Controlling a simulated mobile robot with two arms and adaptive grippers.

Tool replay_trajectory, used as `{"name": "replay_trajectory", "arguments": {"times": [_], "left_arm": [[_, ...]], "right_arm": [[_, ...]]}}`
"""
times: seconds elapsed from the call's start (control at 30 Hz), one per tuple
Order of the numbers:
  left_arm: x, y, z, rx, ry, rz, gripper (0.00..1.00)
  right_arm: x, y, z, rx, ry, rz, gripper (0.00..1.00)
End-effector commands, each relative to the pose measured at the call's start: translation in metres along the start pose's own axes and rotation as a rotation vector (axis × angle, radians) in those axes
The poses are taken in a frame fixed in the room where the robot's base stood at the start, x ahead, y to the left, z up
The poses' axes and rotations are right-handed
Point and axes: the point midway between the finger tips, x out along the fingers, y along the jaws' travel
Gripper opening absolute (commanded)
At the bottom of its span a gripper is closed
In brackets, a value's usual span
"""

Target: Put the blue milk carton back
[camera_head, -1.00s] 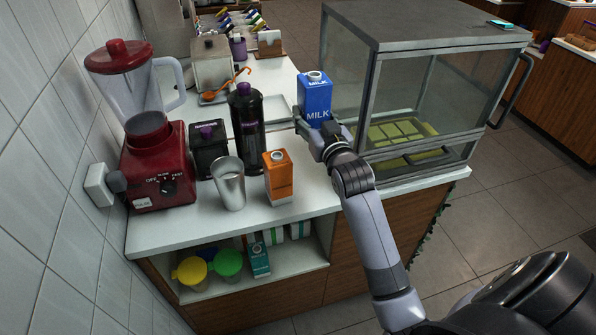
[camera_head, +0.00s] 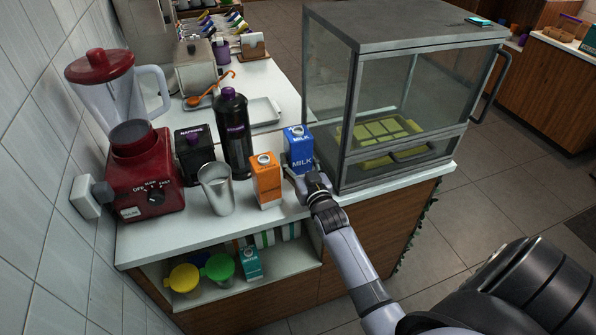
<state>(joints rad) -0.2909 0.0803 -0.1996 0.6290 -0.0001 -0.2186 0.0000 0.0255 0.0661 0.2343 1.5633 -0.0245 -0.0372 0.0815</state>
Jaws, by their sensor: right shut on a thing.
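The blue milk carton (camera_head: 299,146) is upright at the white counter (camera_head: 180,235), just right of an orange carton (camera_head: 266,182) and left of the glass display case. My right gripper (camera_head: 298,172) is shut on the lower part of the blue carton. The carton's base is hidden by the gripper, so I cannot tell whether it touches the counter. My left gripper is not in view.
A metal cup (camera_head: 217,190), a dark bottle (camera_head: 234,135), a black box (camera_head: 195,155) and a red blender (camera_head: 143,170) stand to the left. The glass case (camera_head: 400,85) is close on the right. A shelf (camera_head: 235,290) below holds lidded tubs and cartons.

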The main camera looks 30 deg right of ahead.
Motion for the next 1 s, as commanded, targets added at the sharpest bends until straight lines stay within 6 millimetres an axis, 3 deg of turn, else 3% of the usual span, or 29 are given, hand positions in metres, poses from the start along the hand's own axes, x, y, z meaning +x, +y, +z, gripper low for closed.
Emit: {"name": "replay_trajectory", "arguments": {"times": [0.3,0.7,0.73,1.0], "left_arm": [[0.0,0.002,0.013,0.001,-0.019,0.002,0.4],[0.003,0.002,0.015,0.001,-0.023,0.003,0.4],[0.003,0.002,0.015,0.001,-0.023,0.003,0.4],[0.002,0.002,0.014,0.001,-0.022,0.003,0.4]], "right_arm": [[0.001,0.0,0.036,0.0,0.002,0.0,0.12],[0.0,0.0,0.043,0.001,0.003,0.0,0.12],[0.0,0.0,0.043,0.001,0.001,0.0,0.54],[0.0,0.0,0.042,0.001,0.001,0.0,0.72]]}}
